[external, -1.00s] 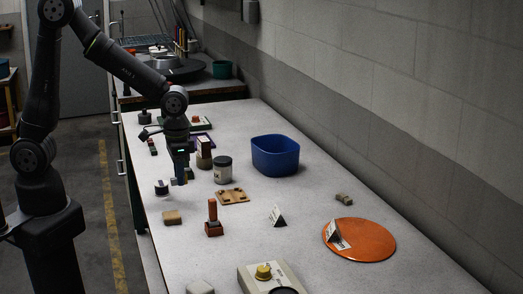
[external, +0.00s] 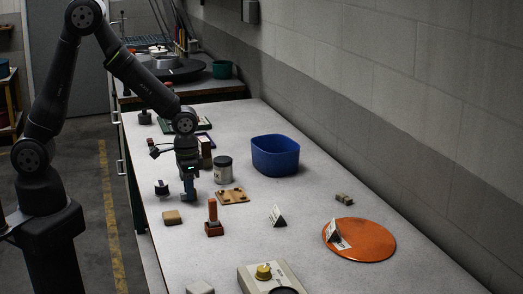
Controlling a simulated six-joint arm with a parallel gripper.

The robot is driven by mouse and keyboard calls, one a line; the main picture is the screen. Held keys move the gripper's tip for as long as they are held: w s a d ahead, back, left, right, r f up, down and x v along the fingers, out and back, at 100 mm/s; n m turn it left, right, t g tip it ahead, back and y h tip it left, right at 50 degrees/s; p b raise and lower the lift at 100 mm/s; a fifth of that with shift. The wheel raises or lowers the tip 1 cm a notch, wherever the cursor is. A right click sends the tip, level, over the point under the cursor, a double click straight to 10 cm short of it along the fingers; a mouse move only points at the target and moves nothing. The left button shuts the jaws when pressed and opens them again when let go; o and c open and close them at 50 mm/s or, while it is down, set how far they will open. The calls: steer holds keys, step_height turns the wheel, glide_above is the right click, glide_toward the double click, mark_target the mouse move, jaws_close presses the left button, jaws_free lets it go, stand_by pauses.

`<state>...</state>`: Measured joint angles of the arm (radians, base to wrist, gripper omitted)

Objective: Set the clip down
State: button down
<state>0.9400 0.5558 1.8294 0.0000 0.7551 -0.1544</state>
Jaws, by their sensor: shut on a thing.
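My gripper (external: 190,197) points down close over the white table, just left of the small wooden board with pegs (external: 233,196). It is shut on the clip, which is too small and dark here to make out apart from the fingers. I cannot tell whether the clip touches the table.
A black weight-like piece (external: 161,188) stands left of the gripper. A tan block (external: 172,217) and a red-orange stamp (external: 213,220) are in front. Behind are a grey jar (external: 223,171) and a blue bin (external: 275,157).

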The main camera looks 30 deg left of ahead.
steer(key=shift+f, duration=0.15)
steer(key=c, duration=1.3)
jaws_free()
steer(key=shift+o, duration=0.2)
step_height(320, 180, up, 12)
steer(key=shift+r, duration=0.2)
step_height(320, 180, down, 12)
steer(key=shift+f, duration=0.1)
steer(key=shift+r, duration=2.05)
